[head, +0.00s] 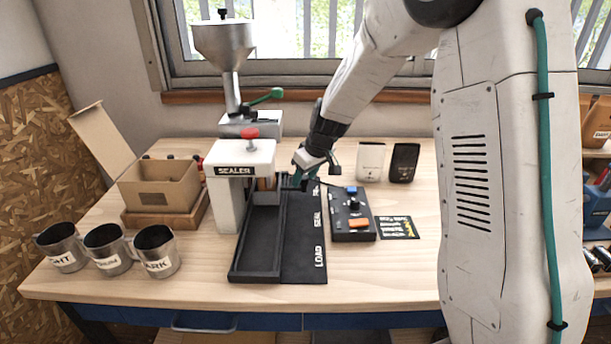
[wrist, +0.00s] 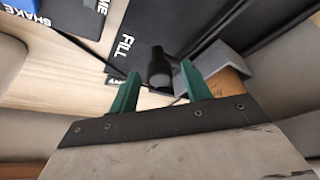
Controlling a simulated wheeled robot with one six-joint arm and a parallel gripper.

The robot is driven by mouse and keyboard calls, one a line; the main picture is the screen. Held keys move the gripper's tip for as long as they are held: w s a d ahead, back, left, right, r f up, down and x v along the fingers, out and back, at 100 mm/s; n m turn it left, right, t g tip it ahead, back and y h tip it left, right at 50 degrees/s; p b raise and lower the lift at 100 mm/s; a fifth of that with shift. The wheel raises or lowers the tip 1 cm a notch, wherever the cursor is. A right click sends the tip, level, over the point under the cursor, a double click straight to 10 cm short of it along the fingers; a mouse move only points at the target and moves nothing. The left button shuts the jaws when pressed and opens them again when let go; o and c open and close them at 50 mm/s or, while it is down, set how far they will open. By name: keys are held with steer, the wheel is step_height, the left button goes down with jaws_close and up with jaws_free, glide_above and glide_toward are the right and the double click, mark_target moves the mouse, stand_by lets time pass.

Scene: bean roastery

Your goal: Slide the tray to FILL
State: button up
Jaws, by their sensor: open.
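The black tray (head: 262,240) is a long, low-rimmed box on a dark track beside the sealer. The track's label strip (head: 305,240) reads LOAD at the near end, SEAL in the middle and FILL at the far end. My gripper (head: 303,178) is low at the far end, beside the FILL label. In the wrist view, my green fingers (wrist: 160,90) are open around a dark upright knob (wrist: 160,68), with visible gaps on both sides. The FILL lettering (wrist: 125,47) lies just beyond. I cannot tell whether the knob joins the tray.
The sealer (head: 228,195) stands close left of the track, with a metal hopper (head: 224,45) behind it. A black button box (head: 352,222) lies to the right. Labelled metal cups (head: 108,248) and a cardboard box (head: 160,188) stand left. The table's front right is clear.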

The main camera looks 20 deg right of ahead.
jaws_close()
steer(key=shift+w+d, duration=0.35)
steer(key=shift+w, duration=0.5)
steer(key=shift+w+d, duration=0.3)
steer(key=shift+w, duration=0.55)
steer(key=shift+w+d+r, duration=0.1)
steer(key=shift+w+d, duration=0.05)
steer(key=shift+w, duration=0.2)
jaws_free()
